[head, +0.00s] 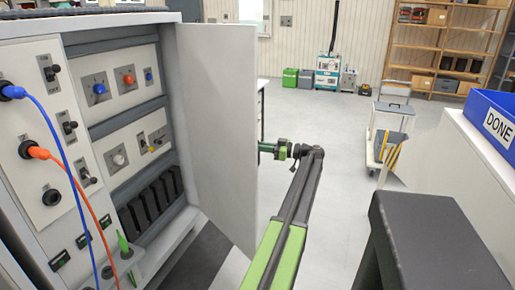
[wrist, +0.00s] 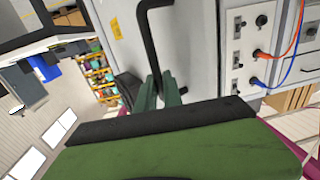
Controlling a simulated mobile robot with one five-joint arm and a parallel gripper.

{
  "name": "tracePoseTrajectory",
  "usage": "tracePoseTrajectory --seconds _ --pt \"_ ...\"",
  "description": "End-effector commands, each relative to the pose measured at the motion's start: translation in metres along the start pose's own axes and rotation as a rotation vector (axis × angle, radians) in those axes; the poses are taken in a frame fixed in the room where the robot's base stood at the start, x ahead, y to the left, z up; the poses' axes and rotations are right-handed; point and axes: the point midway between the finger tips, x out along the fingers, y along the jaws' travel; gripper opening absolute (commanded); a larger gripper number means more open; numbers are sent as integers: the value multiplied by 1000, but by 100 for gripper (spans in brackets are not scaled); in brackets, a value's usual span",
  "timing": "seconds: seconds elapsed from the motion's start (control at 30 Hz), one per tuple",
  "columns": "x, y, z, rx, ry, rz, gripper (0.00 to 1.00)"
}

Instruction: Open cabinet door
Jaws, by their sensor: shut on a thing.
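The cabinet (head: 115,60) stands at the left with its light grey door (head: 218,120) swung out, showing the inside with switches, buttons and a row of black blocks. In the wrist view the outer face of the door (wrist: 120,30) carries a black bar handle (wrist: 147,35). My gripper (wrist: 158,95) is shut on the lower part of this handle, its green fingers on either side of it.
Orange and blue cables (head: 70,175) hang from sockets on the panel left of the opening. A white trolley (head: 385,150) stands right of my arm. A blue DONE bin (head: 492,125) sits on a white surface at the far right. The floor (head: 325,115) beyond the door is mostly clear.

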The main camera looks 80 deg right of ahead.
Motion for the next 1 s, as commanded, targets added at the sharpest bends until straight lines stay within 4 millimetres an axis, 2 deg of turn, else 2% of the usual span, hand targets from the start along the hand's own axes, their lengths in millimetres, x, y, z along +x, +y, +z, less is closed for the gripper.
tracePoseTrajectory --seconds 0.2,0.23,0.4,0.7,0.87,1.0 --pt "2 -1 -1 0 2 -2 0" --pt "2 -1 -1 0 2 -2 13" --pt "2 -1 0 0 1 -3 32" --pt "0 -1 0 0 0 -2 32" --pt "-26 0 0 0 0 0 32" --pt "-65 0 0 0 0 0 32"
